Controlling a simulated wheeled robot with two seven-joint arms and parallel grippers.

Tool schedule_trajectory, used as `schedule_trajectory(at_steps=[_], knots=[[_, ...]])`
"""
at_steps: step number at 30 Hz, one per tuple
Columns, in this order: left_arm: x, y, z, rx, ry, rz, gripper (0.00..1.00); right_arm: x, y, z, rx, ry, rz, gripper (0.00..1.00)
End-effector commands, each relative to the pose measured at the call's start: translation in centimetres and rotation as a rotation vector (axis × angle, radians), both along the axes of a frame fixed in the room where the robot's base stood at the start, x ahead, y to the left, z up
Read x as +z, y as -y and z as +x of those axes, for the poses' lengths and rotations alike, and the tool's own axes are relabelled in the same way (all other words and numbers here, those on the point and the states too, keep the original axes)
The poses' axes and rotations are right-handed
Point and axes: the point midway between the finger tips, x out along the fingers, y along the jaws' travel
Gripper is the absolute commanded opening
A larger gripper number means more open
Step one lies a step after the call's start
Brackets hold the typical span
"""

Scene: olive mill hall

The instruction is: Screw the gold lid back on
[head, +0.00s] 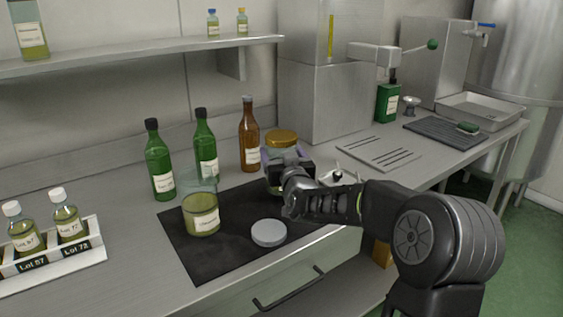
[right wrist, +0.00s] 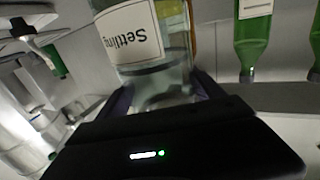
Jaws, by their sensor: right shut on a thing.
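My right gripper (head: 284,160) is shut on a clear glass jar at the back right of the dark mat. In the right wrist view, which shows things upside down, this jar (right wrist: 165,70) has a white "Settling" label and stands between the two fingers (right wrist: 165,97). The gold lid (head: 281,138) shows at the top of the held jar in the head view; I cannot tell whether it is screwed tight. The gripper hides most of the jar in the head view. My left gripper is not in view.
A glass jar of yellow-green content (head: 201,215) and a grey disc lid (head: 268,233) sit on the dark mat (head: 215,262). Green bottles (head: 159,165) and a brown bottle (head: 249,140) stand behind. A rack of labelled bottles (head: 60,262) is at left, a slotted plate (head: 377,153) at right.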

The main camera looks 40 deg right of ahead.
Motion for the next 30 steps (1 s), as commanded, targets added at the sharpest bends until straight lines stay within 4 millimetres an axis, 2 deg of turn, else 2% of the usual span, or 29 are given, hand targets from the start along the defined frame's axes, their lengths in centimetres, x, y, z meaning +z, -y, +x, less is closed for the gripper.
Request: schedule_trajectory(at_steps=[5,18,19,26,30], knots=[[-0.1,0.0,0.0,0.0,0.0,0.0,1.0,-1.9,0.0,0.0,0.0,0.005,-0.002,0.0],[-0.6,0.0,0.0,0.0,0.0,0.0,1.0,-2.4,0.0,0.0,0.0,0.007,-0.003,0.0],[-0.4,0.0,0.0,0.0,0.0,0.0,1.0,-2.5,0.0,0.0,0.0,0.002,-0.001,0.8],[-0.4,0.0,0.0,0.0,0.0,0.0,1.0,-2.5,0.0,0.0,0.0,0.002,-0.001,0.98],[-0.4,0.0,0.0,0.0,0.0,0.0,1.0,-2.5,0.0,0.0,0.0,0.001,0.0,0.99]])
